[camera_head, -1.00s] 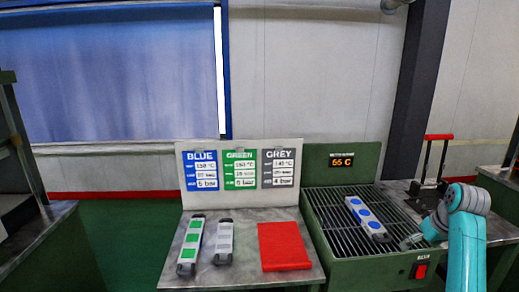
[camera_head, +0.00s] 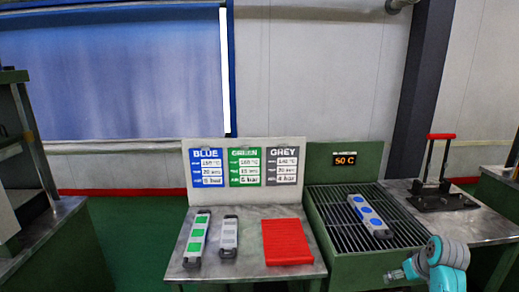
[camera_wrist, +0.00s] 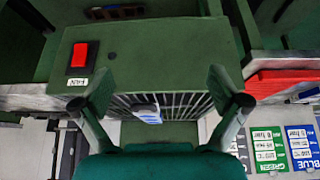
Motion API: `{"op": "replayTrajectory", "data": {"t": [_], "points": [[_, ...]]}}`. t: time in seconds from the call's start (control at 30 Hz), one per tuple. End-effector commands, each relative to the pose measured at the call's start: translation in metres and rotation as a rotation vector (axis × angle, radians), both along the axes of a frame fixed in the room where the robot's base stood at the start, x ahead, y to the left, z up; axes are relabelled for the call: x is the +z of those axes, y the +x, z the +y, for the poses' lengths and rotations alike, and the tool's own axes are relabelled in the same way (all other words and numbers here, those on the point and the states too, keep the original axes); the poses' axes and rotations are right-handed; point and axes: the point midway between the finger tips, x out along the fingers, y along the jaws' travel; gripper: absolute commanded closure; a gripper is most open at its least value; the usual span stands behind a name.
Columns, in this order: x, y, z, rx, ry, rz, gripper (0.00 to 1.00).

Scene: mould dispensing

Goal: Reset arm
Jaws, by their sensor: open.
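My gripper (camera_head: 394,275) is low at the right in the head view, in front of the green cooling station, with nothing seen in it. In the wrist view its two fingers stand wide apart (camera_wrist: 160,103), with the station's front panel and grate showing beyond. The mould with blue patches (camera_head: 369,214) lies on the station's dark slatted grate (camera_head: 340,235), apart from my gripper. Its blue end also shows between the fingers in the wrist view (camera_wrist: 147,114).
The steel table (camera_head: 246,274) holds a green-patched mould (camera_head: 196,240), a grey mould (camera_head: 229,236) and a red mat (camera_head: 287,242). A sign board (camera_head: 245,172) stands behind. A red-handled press (camera_head: 440,180) stands at the right. A display (camera_head: 345,160) reads 50 C.

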Motion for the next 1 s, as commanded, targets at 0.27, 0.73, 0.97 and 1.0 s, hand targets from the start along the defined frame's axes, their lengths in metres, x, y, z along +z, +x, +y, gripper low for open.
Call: {"op": "replayTrajectory", "data": {"t": [0.27, 0.73, 0.97, 1.0], "points": [[-0.094, -0.039, 0.053, -0.027, -0.013, -0.085, 0.02], [-0.191, -0.149, 0.138, -0.065, -0.038, -0.255, 0.02], [-0.209, -0.217, 0.174, -0.071, -0.045, -0.341, 0.02], [-0.210, -0.229, 0.179, -0.071, -0.047, -0.355, 0.02]]}}
